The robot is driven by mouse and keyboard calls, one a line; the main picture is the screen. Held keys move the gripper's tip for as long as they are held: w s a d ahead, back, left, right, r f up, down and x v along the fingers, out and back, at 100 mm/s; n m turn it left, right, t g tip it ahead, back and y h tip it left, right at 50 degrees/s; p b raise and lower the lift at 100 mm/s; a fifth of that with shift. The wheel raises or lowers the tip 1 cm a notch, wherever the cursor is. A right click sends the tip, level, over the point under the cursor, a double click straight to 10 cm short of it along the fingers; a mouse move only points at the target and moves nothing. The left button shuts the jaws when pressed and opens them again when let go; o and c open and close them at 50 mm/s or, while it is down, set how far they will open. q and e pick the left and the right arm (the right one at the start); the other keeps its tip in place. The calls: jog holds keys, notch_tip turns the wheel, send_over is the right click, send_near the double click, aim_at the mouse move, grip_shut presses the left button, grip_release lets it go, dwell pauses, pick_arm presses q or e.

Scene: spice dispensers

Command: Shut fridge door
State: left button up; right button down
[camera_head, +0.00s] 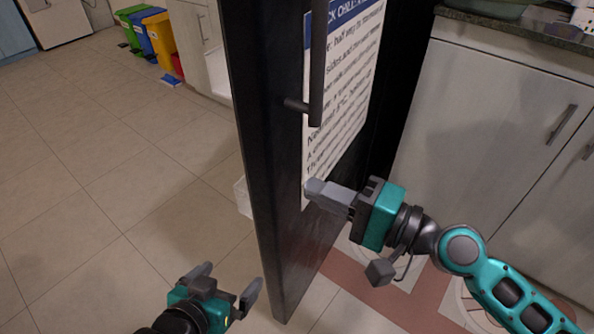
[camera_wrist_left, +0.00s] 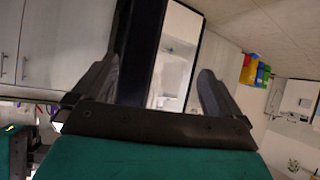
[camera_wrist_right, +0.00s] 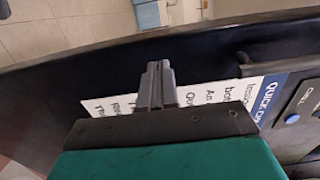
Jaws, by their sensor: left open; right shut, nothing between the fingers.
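The black fridge door (camera_head: 277,190) stands open in the head view, seen nearly edge-on. It has a long vertical handle (camera_head: 317,70) and a white printed sheet with a blue header (camera_head: 345,85) on its face. My right gripper (camera_head: 310,190) is shut and empty, with its fingertips at the door face below the handle; I cannot tell if they touch. The right wrist view shows its closed fingers (camera_wrist_right: 157,85) in front of the door and sheet (camera_wrist_right: 210,95). My left gripper (camera_head: 229,283) is open and empty, low and left of the door edge. The door edge (camera_wrist_left: 143,55) shows between its fingers in the left wrist view.
Pale cabinets (camera_head: 490,110) with a dark countertop stand at the right. Green, blue and yellow bins (camera_head: 148,35) stand at the back left by another cabinet.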

aim_at(280, 174)
jog(key=shift+p+x, duration=0.3)
jog(key=shift+x, duration=1.95)
jog(key=shift+w+a, duration=0.15)
